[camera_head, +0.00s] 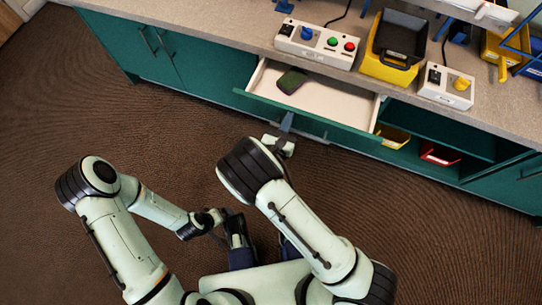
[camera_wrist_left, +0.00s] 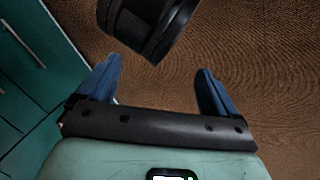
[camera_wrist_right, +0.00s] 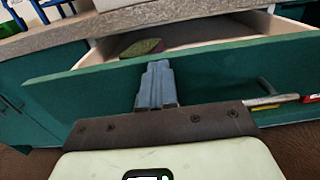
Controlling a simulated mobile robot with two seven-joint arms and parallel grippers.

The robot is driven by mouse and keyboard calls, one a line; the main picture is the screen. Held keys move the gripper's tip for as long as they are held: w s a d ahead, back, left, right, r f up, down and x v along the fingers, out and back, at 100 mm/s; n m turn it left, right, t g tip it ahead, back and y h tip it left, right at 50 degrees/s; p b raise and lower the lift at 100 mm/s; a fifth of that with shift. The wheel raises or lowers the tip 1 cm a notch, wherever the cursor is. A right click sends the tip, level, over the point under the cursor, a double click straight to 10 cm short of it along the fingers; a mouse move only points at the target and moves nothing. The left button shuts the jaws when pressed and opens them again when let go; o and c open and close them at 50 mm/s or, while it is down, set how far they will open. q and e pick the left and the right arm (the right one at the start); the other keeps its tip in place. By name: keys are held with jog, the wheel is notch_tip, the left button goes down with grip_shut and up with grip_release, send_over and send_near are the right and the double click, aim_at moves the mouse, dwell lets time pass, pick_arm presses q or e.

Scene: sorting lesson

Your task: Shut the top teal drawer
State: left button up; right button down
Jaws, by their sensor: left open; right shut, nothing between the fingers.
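The top teal drawer (camera_head: 345,129) stands pulled out of the cabinet under the worktop, its pale inside (camera_head: 335,97) showing. A dark green and purple item (camera_head: 292,80) lies in it. My right gripper (camera_head: 287,120) is shut and empty at the outside of the drawer front. In the right wrist view its blue fingers (camera_wrist_right: 156,68) overlap the teal front (camera_wrist_right: 225,80), left of the bar handle (camera_wrist_right: 270,99); whether they touch it is unclear. My left gripper (camera_wrist_left: 158,72) is open and empty in the left wrist view, over the brown floor, away from the drawer.
The worktop (camera_head: 235,40) carries a control box with buttons (camera_head: 318,45), a yellow bin with a black bin (camera_head: 398,45) and a second switch box (camera_head: 446,86). An open shelf right of the drawer holds a yellow bin (camera_head: 393,137) and a red bin (camera_head: 438,154). Floor at left is clear.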

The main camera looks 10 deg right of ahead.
jog(key=b, duration=0.1)
send_over(302, 90)
jog(key=s, duration=0.1)
jog(key=shift+s+a, duration=0.15)
jog(key=shift+a, duration=0.1)
pick_arm(q)
jog(key=shift+w+a+f+t, duration=0.15)
jog(key=shift+w+f, duration=0.15)
jog(key=shift+w, duration=0.25)
jog(key=shift+w+a+f+t, duration=0.15)
jog(key=shift+w+f, duration=0.1)
jog(key=shift+w, duration=0.25)
pick_arm(e)
jog(key=shift+x, duration=0.75)
jog(key=shift+a, duration=0.1)
